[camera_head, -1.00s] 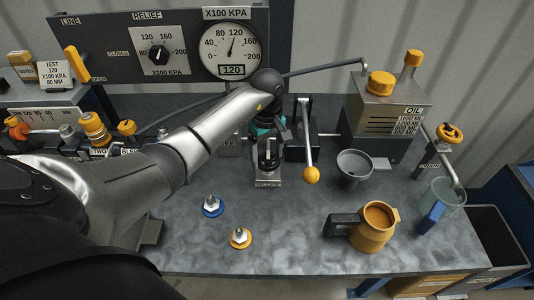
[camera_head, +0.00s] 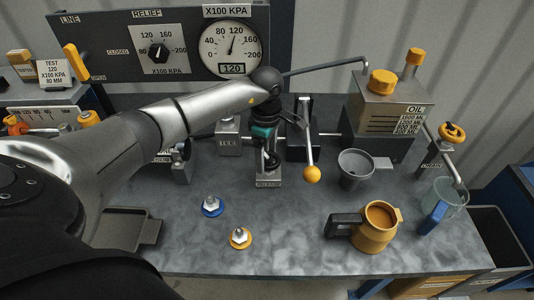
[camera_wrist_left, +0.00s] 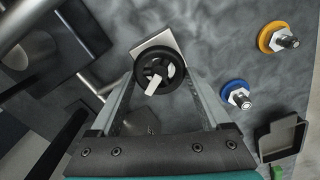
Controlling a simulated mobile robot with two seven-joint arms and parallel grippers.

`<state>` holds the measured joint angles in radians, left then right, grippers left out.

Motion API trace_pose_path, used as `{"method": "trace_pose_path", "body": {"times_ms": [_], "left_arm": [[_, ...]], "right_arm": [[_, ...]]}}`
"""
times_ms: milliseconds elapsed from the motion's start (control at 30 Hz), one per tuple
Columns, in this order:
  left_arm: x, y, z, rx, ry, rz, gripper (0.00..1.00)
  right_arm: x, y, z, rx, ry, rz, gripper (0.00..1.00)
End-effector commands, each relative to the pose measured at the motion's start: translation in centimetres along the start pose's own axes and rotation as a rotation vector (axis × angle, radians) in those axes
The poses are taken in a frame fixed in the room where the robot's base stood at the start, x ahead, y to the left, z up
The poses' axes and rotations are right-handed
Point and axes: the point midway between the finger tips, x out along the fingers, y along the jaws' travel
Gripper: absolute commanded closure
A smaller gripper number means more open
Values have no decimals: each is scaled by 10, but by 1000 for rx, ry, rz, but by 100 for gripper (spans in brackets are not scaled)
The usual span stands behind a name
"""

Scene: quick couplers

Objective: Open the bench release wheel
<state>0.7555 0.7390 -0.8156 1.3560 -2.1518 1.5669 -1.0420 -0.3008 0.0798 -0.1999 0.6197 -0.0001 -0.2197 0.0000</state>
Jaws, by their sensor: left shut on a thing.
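The bench release wheel is a small black handwheel (camera_wrist_left: 153,66) with a pale bar across it, on a light metal stand. In the wrist view it sits between the two fingertips of my left gripper (camera_wrist_left: 160,77), which is shut on it. In the head view my left gripper (camera_head: 266,146) reaches down onto the wheel from behind and above. The stand (camera_head: 268,183) has a label plate at its front. The fingers and wrist hide much of the wheel in the head view. My right gripper is not in view.
A yellow-knobbed lever (camera_head: 312,173) stands close right of my left gripper. A grey funnel (camera_head: 355,168), a yellow jug (camera_head: 375,228) and an oil tank (camera_head: 385,110) are further right. Blue (camera_head: 212,206) and yellow (camera_head: 240,238) fittings lie in front. The dial gauge (camera_head: 231,48) shows 120.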

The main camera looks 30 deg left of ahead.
Motion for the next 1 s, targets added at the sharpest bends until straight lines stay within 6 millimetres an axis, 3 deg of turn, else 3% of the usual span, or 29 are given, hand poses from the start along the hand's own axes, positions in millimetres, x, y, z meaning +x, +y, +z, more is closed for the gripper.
{"method": "trace_pose_path", "body": {"times_ms": [1000], "left_arm": [[-2,-4,2,-969,3,2,75]], "right_arm": [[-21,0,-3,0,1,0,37]]}}
